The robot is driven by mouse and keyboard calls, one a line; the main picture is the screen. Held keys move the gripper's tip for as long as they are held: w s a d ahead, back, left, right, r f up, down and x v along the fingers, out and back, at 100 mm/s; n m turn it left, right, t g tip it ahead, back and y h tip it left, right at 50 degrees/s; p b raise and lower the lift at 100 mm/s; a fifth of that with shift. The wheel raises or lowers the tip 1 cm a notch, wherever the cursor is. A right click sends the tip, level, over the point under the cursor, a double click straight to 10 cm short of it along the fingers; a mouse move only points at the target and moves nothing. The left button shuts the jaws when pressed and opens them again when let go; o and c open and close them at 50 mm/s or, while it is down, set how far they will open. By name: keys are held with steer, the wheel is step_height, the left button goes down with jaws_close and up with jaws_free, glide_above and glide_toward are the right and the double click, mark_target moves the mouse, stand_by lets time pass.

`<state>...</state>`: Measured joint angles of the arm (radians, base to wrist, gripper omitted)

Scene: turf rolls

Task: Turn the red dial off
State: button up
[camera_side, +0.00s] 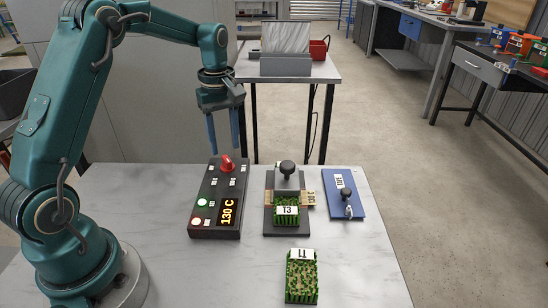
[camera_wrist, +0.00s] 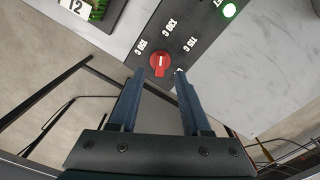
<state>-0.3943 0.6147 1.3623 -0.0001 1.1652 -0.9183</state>
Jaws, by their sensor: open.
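The red dial (camera_side: 227,164) sits at the far end of a black control box (camera_side: 210,222) whose display (camera_side: 227,211) reads 130 C. Another label is partly hidden behind the right finger. My gripper (camera_side: 223,151) is open and empty, pointing down just above the dial. In the wrist view my gripper's fingertips (camera_wrist: 160,72) lie on either side of the dial's near edge. I cannot tell whether they touch it.
A green light (camera_side: 202,202) glows on the box. Right of it stand a black press (camera_side: 286,180) with a labelled green turf piece (camera_side: 287,218) and a blue plate (camera_side: 354,204) with a black knob. Another turf piece (camera_side: 301,278) lies in front.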

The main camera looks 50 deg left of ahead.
mark_target(227, 158)
steer(key=shift+f, duration=2.05)
jaws_close()
